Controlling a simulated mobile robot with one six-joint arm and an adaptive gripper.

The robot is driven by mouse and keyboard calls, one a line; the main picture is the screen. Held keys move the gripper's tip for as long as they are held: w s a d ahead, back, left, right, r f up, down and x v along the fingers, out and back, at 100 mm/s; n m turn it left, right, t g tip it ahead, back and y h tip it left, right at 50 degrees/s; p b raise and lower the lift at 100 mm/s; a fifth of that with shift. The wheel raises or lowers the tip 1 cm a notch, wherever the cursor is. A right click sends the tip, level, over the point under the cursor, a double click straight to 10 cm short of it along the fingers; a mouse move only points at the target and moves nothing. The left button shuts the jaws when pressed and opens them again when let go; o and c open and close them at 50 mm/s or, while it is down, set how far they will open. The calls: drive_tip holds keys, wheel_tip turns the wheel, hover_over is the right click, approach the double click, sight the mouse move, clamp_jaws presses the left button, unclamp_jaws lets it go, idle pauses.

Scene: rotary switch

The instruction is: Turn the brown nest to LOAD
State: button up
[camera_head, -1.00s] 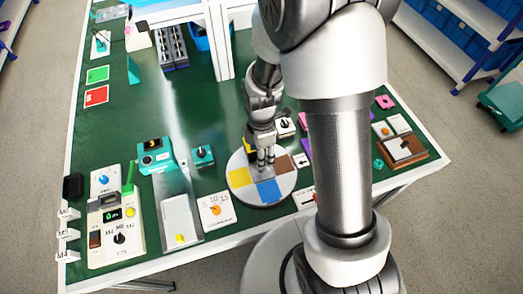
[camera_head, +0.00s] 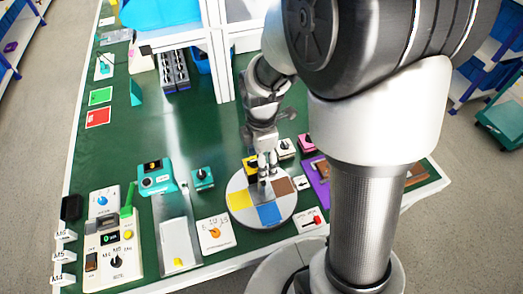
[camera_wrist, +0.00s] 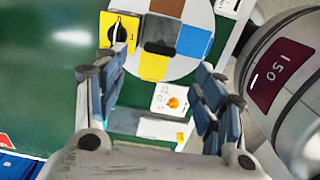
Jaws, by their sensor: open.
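The round white turntable (camera_head: 240,219) lies flat near the table's front edge. Its coloured nests include the brown nest (camera_head: 284,187) at its right, a yellow nest (camera_head: 241,199) at its left and a blue nest (camera_head: 269,214) at its front. In the wrist view the brown nest (camera_wrist: 168,7) is at the top edge, partly cut off. My gripper (camera_head: 264,170) points down over the turntable's far part, left of the brown nest. It is open, with nothing between its fingers (camera_wrist: 163,66). Whether it touches the turntable is unclear. I cannot read a LOAD label.
A small white card (camera_head: 302,183) is right of the turntable. A yellow box with a black knob (camera_wrist: 118,30) stands close by. A card with an orange knob (camera_head: 215,232) is left of the turntable, a red-handled switch (camera_head: 312,221) right.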

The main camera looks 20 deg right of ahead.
drive_tip(key=shift+r, duration=2)
